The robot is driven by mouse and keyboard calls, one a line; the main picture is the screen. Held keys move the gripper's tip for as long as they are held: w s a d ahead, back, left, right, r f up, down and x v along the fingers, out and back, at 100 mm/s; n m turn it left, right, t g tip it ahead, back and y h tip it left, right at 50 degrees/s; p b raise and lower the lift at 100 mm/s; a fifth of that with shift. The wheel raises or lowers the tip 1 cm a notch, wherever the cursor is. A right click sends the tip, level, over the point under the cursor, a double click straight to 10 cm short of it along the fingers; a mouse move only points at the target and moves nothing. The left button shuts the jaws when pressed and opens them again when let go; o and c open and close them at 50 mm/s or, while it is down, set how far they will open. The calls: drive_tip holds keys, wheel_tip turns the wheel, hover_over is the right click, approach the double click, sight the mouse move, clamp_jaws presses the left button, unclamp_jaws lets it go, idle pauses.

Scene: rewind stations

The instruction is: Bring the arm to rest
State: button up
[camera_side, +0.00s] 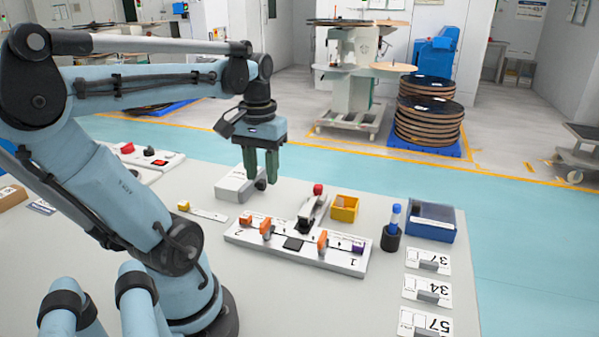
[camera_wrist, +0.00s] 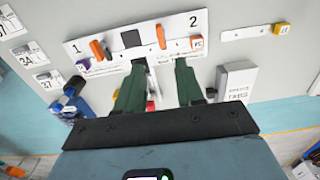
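The board carries the numbers 1 and 2, two orange levers (camera_side: 322,240), a black square (camera_side: 293,244), a purple block (camera_side: 358,247) and an orange-red block (camera_side: 245,219). My arm is raised and bent over the table.
A red-knobbed device (camera_side: 308,212), a yellow bin (camera_side: 345,209), a blue-capped marker (camera_side: 395,217) in a black cup and a blue tray (camera_side: 432,234) stand right of my gripper. Number cards (camera_side: 428,260) lie at the right. A strip with a yellow block (camera_side: 183,206) lies left.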

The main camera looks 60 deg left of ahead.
drive_tip(key=w+d+f+m+t, duration=0.1)
drive_tip(key=w+d+m+t, duration=0.2)
drive_tip(key=d, duration=0.4)
drive_tip(key=w+d+f+m+t, duration=0.2)
drive_tip(key=w+d+m+t, duration=0.2)
drive_tip(key=w+d, duration=0.3)
drive_tip(key=shift+d+m, duration=0.8)
drive_tip(key=shift+m, duration=0.1)
drive_tip(key=shift+f, duration=0.1)
